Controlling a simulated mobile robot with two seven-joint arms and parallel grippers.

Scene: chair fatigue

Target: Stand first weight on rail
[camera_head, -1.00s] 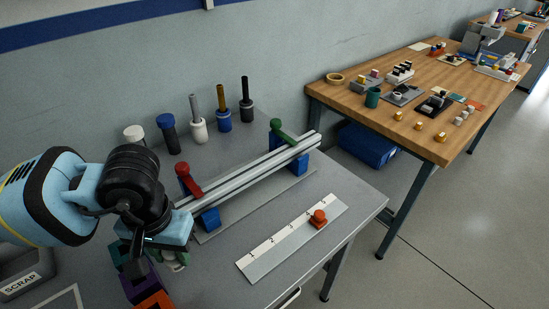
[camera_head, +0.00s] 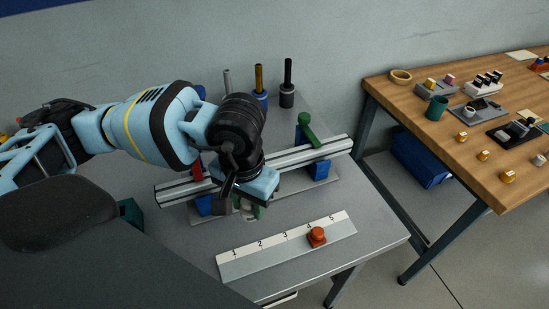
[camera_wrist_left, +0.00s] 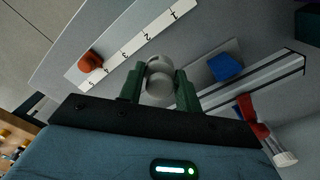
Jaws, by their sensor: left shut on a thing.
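The rail (camera_head: 325,150) is a silver aluminium profile on blue supports. It has a red clamp (camera_head: 197,170) at its left part and a green clamp (camera_head: 306,128) at its right part. My left gripper (camera_head: 248,210) points down near the rail's front side, between the clamps, and partly hides it. In the left wrist view, its green fingers are shut on a rounded grey-white weight (camera_wrist_left: 158,80). The rail (camera_wrist_left: 265,75) appears to the right of the held weight there, apart from it. My right gripper is not in view.
A white numbered strip (camera_head: 275,241) with a red-orange knob (camera_head: 317,237) lies in front of the rail. Several weights with rods, including a black one (camera_head: 288,88), stand behind the rail. A wooden table (camera_head: 460,170) with small items stands at the right.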

